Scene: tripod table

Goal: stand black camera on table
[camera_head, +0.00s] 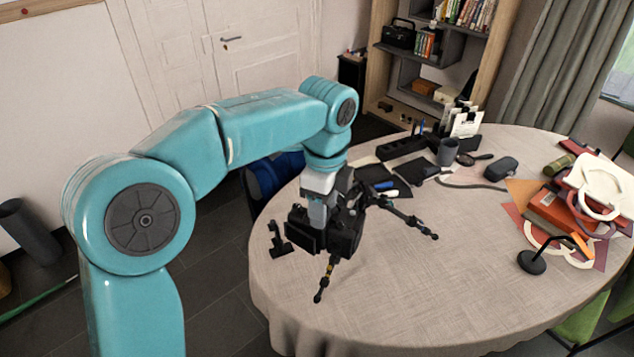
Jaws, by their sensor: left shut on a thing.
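The black camera (344,238) is over the near left part of the round table (430,290). Thin black legs with small feet spread from it, one toward the front and one to the right. My left gripper (319,212) comes down from above and is shut on the camera. The gripper hides part of the camera's top. I cannot tell whether the feet touch the cloth. My right gripper is not in view.
A small black piece (279,240) shows at the table's left edge, left of the camera. A grey cup (447,152), dark pads and a black organizer stand at the back. Papers, books and a small black lamp (532,262) are at the right. The front middle is clear.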

